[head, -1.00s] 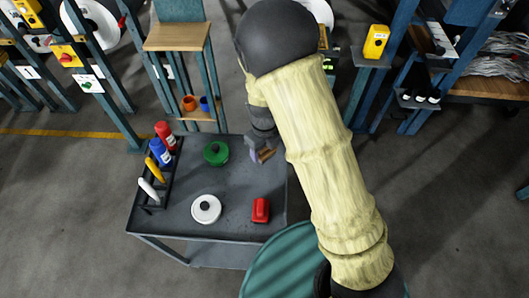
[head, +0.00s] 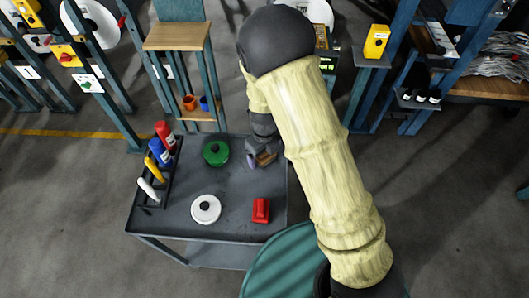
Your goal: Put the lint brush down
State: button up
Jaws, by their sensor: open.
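My gripper (head: 258,158) is at the back right of the grey cart top, below the dark wrist of my arm. It is open. A small brown and purple thing, which looks like the lint brush (head: 266,158), is at the fingers, close to the cart's right edge. The gripper partly hides it, and I cannot tell whether it touches the fingers or rests fully on the cart top (head: 232,190).
On the cart are a green round lidded thing (head: 215,153), a white one (head: 206,209), a red block-like thing (head: 261,210) and a rack (head: 168,185) with bottles at the left. The cart's middle is clear. A teal round surface (head: 285,262) is at front right.

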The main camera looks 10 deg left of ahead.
notch_tip(320, 180, up, 12)
jog(key=shift+r+p, duration=0.15)
jog(key=shift+p, duration=0.8)
jog(key=shift+d+r+n, duration=0.15)
jog(key=shift+d+n, duration=0.15)
jog(key=shift+d, duration=0.05)
jog(key=s+d+r+n+t, duration=0.1)
jog(key=s+d+r+n, duration=0.1)
jog(key=d+n, duration=0.4)
jog(key=s+d+r+n, duration=0.3)
jog(key=d+n, duration=0.4)
jog(key=n, duration=0.4)
jog(key=s+d+r+n+t, duration=0.1)
jog(key=s+d+r+n, duration=0.2)
jog(key=d+n, duration=0.4)
jog(key=shift+s+n+t, duration=0.3)
jog(key=shift+n, duration=0.6)
jog(key=shift+d, duration=0.1)
